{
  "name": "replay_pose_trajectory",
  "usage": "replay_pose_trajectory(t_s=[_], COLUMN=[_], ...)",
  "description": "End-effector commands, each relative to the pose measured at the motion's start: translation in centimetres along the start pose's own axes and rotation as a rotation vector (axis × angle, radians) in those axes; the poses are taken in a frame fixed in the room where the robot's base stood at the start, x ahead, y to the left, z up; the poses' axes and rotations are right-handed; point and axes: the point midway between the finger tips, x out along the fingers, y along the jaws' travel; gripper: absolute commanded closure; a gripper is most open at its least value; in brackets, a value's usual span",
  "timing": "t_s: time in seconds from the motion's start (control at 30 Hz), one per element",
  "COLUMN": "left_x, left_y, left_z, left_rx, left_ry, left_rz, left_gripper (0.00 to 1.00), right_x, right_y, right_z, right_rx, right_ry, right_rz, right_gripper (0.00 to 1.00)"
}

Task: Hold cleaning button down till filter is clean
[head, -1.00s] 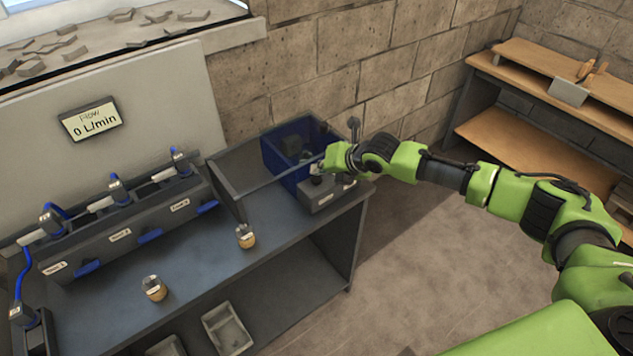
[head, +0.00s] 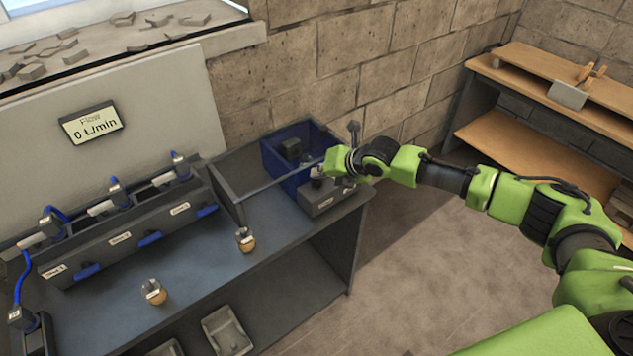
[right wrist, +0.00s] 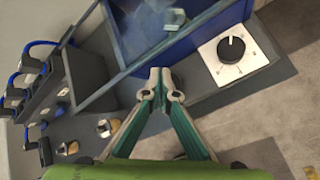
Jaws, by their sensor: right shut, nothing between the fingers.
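A grey control box (head: 325,202) with a pale label stands at the right end of the workbench, in front of a deep blue bin (head: 283,170). My right gripper (head: 319,176) points down at the control box, shut and empty. In the right wrist view its fingertips (right wrist: 160,76) meet over the box, beside the bin wall. A black dial (right wrist: 231,50) on a white plate is to their right. The cleaning button is hidden or cannot be made out; contact cannot be told. My left gripper is out of view.
A wall display (head: 91,122) reads 0 L/min. A wooden bench (head: 560,85) is at the back right.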

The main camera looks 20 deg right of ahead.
Motion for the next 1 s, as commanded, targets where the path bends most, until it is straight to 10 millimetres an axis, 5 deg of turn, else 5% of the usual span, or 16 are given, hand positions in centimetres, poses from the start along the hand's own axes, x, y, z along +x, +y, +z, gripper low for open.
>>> replay_pose_trajectory(t_s=[1.0], left_x=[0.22], left_y=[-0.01], left_z=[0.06], left_rx=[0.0], left_ry=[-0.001], left_rz=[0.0], left_gripper=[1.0], right_x=[0.64], right_y=[-0.47], right_z=[-0.48], right_rx=[0.0], right_ry=[0.0], right_rz=[0.0], right_gripper=[1.0])
